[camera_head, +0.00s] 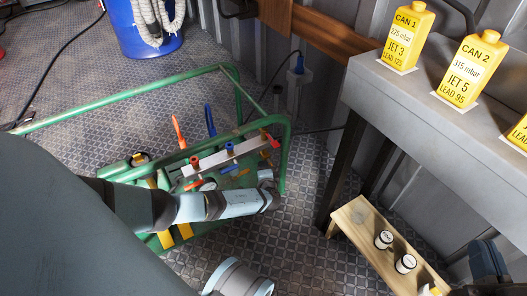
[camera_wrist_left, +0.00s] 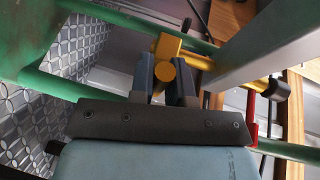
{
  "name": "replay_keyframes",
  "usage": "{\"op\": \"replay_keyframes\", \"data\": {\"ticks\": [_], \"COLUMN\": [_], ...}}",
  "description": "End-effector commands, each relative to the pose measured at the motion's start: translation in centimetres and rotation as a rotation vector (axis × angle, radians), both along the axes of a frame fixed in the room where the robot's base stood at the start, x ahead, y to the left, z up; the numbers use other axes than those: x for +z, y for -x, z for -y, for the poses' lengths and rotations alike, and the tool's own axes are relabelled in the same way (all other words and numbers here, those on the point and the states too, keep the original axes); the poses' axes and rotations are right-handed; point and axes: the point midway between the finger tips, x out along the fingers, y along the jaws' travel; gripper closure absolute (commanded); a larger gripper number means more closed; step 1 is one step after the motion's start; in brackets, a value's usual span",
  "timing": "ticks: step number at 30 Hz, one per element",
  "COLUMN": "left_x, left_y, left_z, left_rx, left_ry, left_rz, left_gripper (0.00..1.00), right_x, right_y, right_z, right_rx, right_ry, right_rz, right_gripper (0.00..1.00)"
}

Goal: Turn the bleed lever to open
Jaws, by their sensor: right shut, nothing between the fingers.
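In the left wrist view, a yellow lever (camera_wrist_left: 197,61) with a rounded end lies between the fingers of my left gripper (camera_wrist_left: 164,78). The fingers stand close on both sides of that end; whether they press on it is unclear. The lever runs right to a black end piece (camera_wrist_left: 278,90). In the head view, my left arm reaches over the green frame (camera_head: 130,97), and its fingertips are hard to make out beside the pale manifold bar (camera_head: 222,160). My right gripper (camera_head: 489,262) shows dark at the lower right, shut and empty.
A grey bench (camera_head: 430,115) holds several yellow cans on the right. A low wooden stool (camera_head: 352,222) with two small white pots stands below it. A blue bucket (camera_head: 148,38) with a hose stands at the back. A red part (camera_wrist_left: 252,112) sits near the lever.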

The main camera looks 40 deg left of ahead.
Motion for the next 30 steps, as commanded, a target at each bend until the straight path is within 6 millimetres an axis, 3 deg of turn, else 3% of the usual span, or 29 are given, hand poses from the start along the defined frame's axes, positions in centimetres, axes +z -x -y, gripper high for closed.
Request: {"op": "replay_keyframes", "data": {"ticks": [2,14,30], "left_x": [0.0,-0.3,-1.5], "left_y": [0.0,0.0,-0.4], "left_z": [0.0,0.0,0.2], "left_rx": [0.0,0.0,0.001], "left_ry": [0.0,0.021,0.164], "left_rz": [0.0,0.053,0.4], "left_gripper": [1.0,1.0,1.0], "right_x": [0.0,-0.2,-0.1], "right_y": [0.0,-0.2,-0.2], "right_z": [0.0,-0.1,0.0], "right_rx": [-0.001,-0.004,-0.004], "right_ry": [-0.001,-0.006,-0.007], "right_rz": [0.0,-0.006,-0.005], "right_gripper": [1.0,1.0,1.0]}}
